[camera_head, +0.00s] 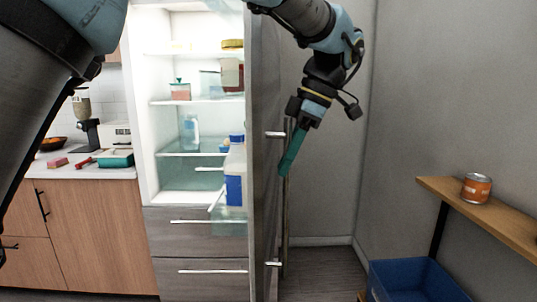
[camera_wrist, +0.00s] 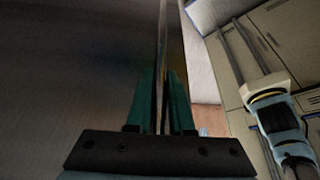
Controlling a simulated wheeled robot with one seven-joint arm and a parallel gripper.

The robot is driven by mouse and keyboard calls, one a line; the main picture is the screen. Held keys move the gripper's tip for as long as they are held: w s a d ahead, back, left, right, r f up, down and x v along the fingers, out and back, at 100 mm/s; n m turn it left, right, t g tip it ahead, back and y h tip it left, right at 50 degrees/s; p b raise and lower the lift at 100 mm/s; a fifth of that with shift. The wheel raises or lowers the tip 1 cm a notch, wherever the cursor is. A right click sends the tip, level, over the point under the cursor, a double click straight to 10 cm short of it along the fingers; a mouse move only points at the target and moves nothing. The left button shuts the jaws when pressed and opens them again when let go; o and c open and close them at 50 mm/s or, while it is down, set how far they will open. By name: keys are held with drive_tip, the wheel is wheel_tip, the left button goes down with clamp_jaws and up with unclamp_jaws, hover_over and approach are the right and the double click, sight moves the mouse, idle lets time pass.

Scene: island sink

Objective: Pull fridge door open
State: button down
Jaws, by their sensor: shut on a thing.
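The fridge door (camera_head: 265,170) stands open, swung toward me and seen nearly edge-on in the head view. Its lit interior (camera_head: 195,125) shows shelves with food boxes and a bottle. The long vertical door handle (camera_head: 286,215) is on the door's outer face. My gripper (camera_head: 289,165), with green fingers, is at the upper part of this handle. In the wrist view my gripper (camera_wrist: 164,105) has its fingers on either side of the handle bar (camera_wrist: 162,50), shut on it. The exact contact is partly hidden by the fingers.
A wooden shelf (camera_head: 500,218) with a can (camera_head: 476,188) is at the right, above a blue bin (camera_head: 415,280). A grey wall stands behind my arm. A counter (camera_head: 85,171) with kitchen items is at the left. Drawers (camera_head: 200,235) lie below the fridge shelves.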

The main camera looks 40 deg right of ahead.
drive_tip(key=shift+s+d, duration=0.2)
drive_tip(key=shift+s, duration=0.1)
drive_tip(key=c, duration=0.8)
unclamp_jaws()
drive_tip(key=shift+r, duration=0.1)
drive_tip(key=v, duration=1)
drive_tip(key=shift+r, duration=0.3)
drive_tip(key=shift+d, duration=0.1)
